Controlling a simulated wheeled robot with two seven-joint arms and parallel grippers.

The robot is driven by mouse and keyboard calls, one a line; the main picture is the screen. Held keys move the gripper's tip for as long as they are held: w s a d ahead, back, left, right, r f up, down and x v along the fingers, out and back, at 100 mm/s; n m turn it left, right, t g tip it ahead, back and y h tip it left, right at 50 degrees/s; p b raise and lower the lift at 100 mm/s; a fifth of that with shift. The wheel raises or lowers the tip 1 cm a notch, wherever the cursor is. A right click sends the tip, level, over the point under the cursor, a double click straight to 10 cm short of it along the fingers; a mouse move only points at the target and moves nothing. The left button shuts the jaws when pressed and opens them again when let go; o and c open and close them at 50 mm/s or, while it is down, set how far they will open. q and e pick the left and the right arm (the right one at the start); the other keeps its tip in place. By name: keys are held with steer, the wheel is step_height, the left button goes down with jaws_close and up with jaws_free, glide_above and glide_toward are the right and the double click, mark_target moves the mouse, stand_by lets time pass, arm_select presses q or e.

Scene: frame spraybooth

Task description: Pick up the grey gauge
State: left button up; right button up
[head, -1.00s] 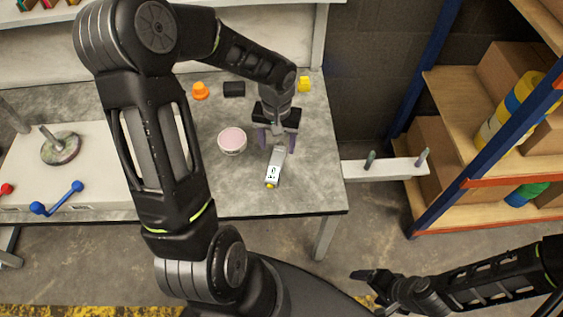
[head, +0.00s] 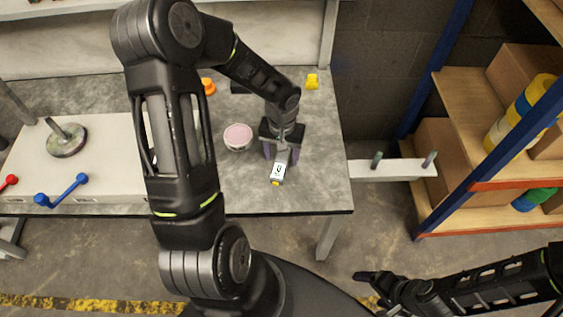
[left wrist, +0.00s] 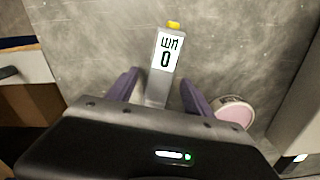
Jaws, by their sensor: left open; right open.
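The grey gauge (head: 278,172) lies on the grey worktop near its front right part. It has a white display and a yellow tip pointing to the front edge. In the left wrist view the gauge (left wrist: 166,60) shows its display face up, with its body running back between the purple fingers. My left gripper (head: 281,152) is over the gauge with one finger on each side. The left gripper (left wrist: 163,92) is open, with a visible gap between the fingers and the gauge. The gauge's rear end is hidden under the gripper. My right gripper (head: 368,277) is open and empty, low in front of the table.
A tub with pink contents (head: 238,136) stands close left of the left gripper. An orange object (head: 208,86), a dark block and a yellow object (head: 312,81) sit farther back. Shelving (head: 470,130) stands at the right. The worktop in front of the gauge is clear.

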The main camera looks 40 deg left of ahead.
arm_select(q)
steer(key=shift+f, duration=0.55)
steer(key=shift+c, duration=0.4)
jaws_close()
stand_by(0.3)
